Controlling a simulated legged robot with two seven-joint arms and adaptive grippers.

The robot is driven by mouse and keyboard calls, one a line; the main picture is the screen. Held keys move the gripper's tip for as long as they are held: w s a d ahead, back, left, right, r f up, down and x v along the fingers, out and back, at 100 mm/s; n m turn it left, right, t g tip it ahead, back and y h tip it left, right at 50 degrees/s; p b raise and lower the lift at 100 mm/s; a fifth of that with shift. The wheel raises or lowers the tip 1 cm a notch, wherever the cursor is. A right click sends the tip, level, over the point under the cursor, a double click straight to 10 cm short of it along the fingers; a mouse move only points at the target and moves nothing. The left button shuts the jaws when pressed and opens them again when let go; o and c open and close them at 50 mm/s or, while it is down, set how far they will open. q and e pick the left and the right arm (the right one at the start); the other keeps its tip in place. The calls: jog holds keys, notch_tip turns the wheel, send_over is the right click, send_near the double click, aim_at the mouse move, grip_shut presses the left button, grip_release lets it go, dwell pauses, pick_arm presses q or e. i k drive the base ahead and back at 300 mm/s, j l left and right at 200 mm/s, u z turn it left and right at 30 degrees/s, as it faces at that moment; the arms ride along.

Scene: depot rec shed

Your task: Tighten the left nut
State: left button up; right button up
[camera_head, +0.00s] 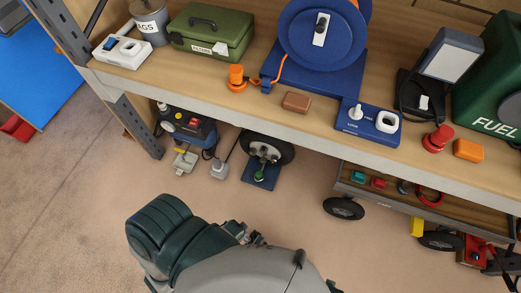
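A small wheel (283,148) with a black tyre stands under the bench on a blue base plate (251,180). Metal hub parts (264,153) show at its middle, and a small green part (259,176) sits in front of them. The nuts are too small to tell apart, so I cannot say which is the left one or how it sits. Neither gripper can be made out. Only a grey shell and dark green ribbed parts of my own body show at the bottom.
The wooden bench (330,118) overhangs the wheel. A blue machine (187,128) stands left of the wheel. A low wheeled cart (385,203) is right.

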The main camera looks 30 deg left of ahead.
aim_at(252, 151)
jog(key=u, duration=1.25)
